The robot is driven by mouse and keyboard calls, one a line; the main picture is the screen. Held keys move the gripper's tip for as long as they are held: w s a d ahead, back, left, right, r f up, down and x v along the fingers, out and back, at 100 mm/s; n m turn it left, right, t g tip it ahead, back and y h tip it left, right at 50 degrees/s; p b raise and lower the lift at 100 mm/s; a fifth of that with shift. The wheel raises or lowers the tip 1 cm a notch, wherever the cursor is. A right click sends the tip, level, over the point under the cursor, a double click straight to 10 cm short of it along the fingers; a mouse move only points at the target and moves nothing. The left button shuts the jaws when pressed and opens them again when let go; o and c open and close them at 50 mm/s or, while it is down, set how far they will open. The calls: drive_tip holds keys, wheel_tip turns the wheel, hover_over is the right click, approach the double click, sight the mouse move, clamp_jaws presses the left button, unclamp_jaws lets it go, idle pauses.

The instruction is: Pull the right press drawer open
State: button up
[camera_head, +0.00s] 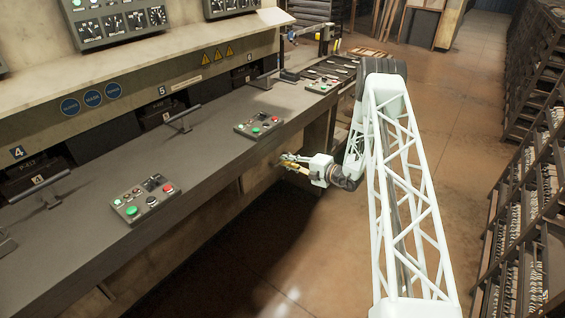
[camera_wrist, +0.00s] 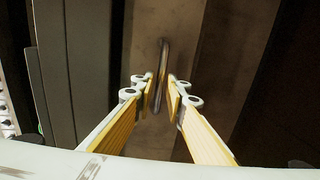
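In the wrist view a thin metal handle (camera_wrist: 162,70) stands out from a brown panel (camera_wrist: 190,50), which looks like a drawer front. My gripper (camera_wrist: 161,91) has its yellow-padded fingers on either side of the handle's near part. The fingers look apart, with a narrow gap on the handle's right; contact on the left is unclear. In the head view my gripper (camera_head: 287,164) is at the front of the press bench, just below the counter edge. The handle is too small to make out there, and the drawer's outline is not clear.
The grey counter (camera_head: 215,155) carries a near button panel (camera_head: 145,198), a farther button panel (camera_head: 259,125) and several lever handles. Dark racks (camera_head: 530,215) line the right side. Brown floor (camera_head: 300,250) lies open between the bench and my arm.

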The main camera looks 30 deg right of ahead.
drive_tip(key=shift+x, duration=1.2)
clamp_jaws()
drive_tip(key=shift+s, duration=0.15)
